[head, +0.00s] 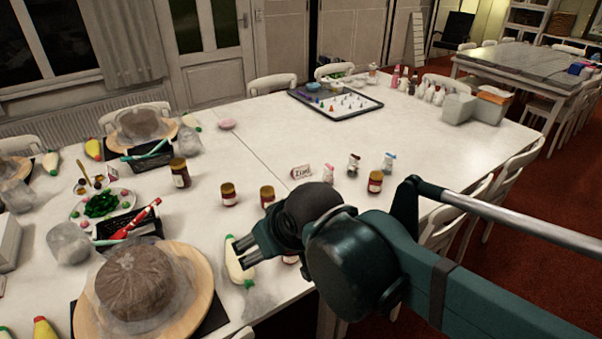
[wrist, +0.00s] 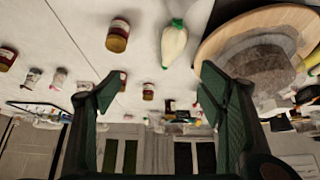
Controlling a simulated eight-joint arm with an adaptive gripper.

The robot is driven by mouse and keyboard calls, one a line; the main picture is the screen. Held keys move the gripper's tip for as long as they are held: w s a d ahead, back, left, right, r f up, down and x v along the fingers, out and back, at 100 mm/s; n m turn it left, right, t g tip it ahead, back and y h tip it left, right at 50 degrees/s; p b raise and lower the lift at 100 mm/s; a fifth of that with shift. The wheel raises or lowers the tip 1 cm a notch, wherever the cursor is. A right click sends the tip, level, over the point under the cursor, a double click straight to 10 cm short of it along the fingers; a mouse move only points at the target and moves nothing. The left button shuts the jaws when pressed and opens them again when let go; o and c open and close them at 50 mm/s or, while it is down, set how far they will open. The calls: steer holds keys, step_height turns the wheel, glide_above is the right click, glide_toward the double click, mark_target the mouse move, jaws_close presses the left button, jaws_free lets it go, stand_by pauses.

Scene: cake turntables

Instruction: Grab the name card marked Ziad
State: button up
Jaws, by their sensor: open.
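The name card (head: 301,172), white with dark writing that looks like "Ziad", stands on the white table right of centre in the head view. I cannot make it out clearly in the wrist view. My gripper (head: 241,252) is in front of the card and to its left in the head view, well apart from it, near a white piping bag (head: 238,262). In the wrist view my gripper (wrist: 157,84) has its fingers spread wide with nothing held between them.
A wrapped cake on a wooden turntable (head: 205,285) is at the front left. A tray of small items (head: 345,103) lies farther back.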

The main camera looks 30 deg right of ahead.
steer(key=w+d+r+p, duration=0.1)
steer(key=w+d+r, duration=0.2)
steer(key=w, duration=0.4)
steer(key=w+d+r+p, duration=0.2)
steer(key=w+d, duration=0.1)
steer(key=w, duration=0.3)
steer(key=m+g+p, duration=0.2)
steer(key=g+p, duration=0.1)
steer(key=p, duration=0.3)
glide_above(303, 172)
steer(key=s, duration=0.1)
step_height(303, 172, down, 19)
steer(key=shift+s+h, duration=0.1)
steer(key=shift+h, duration=0.2)
steer(key=shift+x, duration=1.25)
steer(key=shift+a+f, duration=0.1)
steer(key=shift+f, duration=0.05)
